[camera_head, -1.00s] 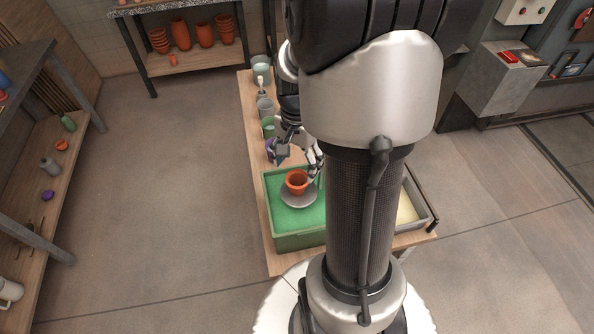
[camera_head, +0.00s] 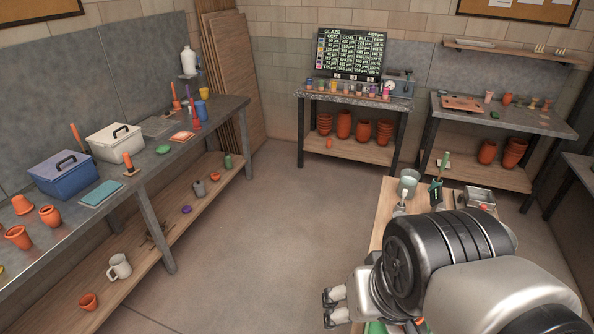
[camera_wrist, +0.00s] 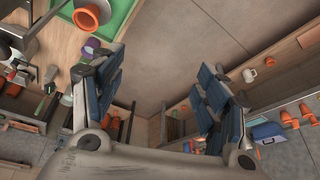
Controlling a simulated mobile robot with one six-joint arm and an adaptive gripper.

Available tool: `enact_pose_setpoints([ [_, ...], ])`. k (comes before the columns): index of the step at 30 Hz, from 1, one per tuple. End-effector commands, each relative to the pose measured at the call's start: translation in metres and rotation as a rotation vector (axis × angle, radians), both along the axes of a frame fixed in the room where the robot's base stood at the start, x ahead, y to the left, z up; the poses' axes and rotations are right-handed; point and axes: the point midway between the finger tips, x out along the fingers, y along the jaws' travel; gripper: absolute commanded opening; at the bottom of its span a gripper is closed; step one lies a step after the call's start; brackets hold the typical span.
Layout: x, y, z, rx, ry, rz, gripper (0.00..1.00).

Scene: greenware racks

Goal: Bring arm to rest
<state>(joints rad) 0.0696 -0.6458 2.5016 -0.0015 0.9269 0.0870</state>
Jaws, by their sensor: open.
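The orange pot (camera_wrist: 86,19) stands on a grey disc in the green tray (camera_wrist: 122,12) at the wrist view's upper left, apart from the fingers. My arm covers most of the table in the head view.
A long bench (camera_head: 150,160) with bins, pots and a lower shelf runs along the left. A rack (camera_head: 350,97) with a glaze board stands at the back, and another bench (camera_head: 500,115) at the back right. The floor (camera_head: 250,250) between bench and table is clear.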

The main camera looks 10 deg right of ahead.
Motion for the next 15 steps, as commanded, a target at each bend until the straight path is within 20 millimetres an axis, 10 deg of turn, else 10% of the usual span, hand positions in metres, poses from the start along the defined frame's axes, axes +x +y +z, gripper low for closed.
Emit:
enact_pose_setpoints([
  [15, -0.017, 0.015, 0.002, -0.035, -0.048, 0.149, 0.68],
])
